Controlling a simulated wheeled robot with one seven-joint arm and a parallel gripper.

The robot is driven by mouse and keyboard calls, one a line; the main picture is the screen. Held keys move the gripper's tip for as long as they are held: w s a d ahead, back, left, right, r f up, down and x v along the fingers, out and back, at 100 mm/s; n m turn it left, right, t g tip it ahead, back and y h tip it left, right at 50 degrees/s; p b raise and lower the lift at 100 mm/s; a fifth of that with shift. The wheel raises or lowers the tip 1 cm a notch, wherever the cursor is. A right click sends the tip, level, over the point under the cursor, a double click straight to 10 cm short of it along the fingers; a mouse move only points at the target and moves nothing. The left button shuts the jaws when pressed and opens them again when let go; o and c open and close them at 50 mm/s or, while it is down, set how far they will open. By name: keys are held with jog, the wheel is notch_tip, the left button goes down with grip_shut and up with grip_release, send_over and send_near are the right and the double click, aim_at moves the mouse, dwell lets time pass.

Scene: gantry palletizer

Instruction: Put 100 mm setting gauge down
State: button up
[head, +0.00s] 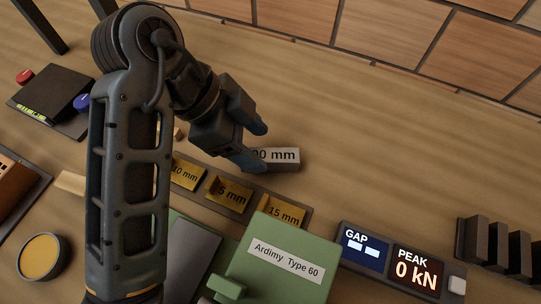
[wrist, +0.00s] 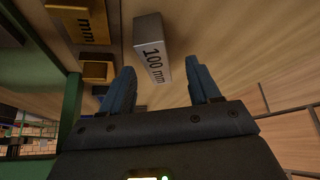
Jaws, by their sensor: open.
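The 100 mm setting gauge (head: 284,160) is a grey block with "100 mm" on its side. It lies on the wooden table just behind the rack of yellow gauges. My gripper (head: 262,148) is open at its left end, with a fingertip covering part of its label in the head view. In the wrist view the gauge (wrist: 152,48) lies ahead of my gripper (wrist: 161,75), its near end between the two spread fingers and closer to the left one. There are gaps on both sides. I cannot tell its exact height relative to the fingertips.
A dark rack (head: 233,205) holds yellow gauges marked 10, 5 and 15 mm. A green "Ardimy Type 60" machine (head: 272,275) stands in front, with a GAP/PEAK display (head: 390,262) reading 0 kN. Dark blocks (head: 497,248) stand far right. The table behind the gauge is clear.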

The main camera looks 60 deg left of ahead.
aim_at(267, 154)
jog(key=x, duration=0.3)
jog(key=shift+w+d+f, duration=0.15)
jog(key=shift+w+d, duration=0.05)
jog(key=shift+d, duration=0.2)
jog(key=shift+w+d+f, duration=0.1)
jog(key=shift+w+f, duration=0.1)
jog(key=shift+f, duration=0.15)
jog(key=shift+f, duration=0.1)
jog(key=shift+c, duration=0.3)
grip_shut()
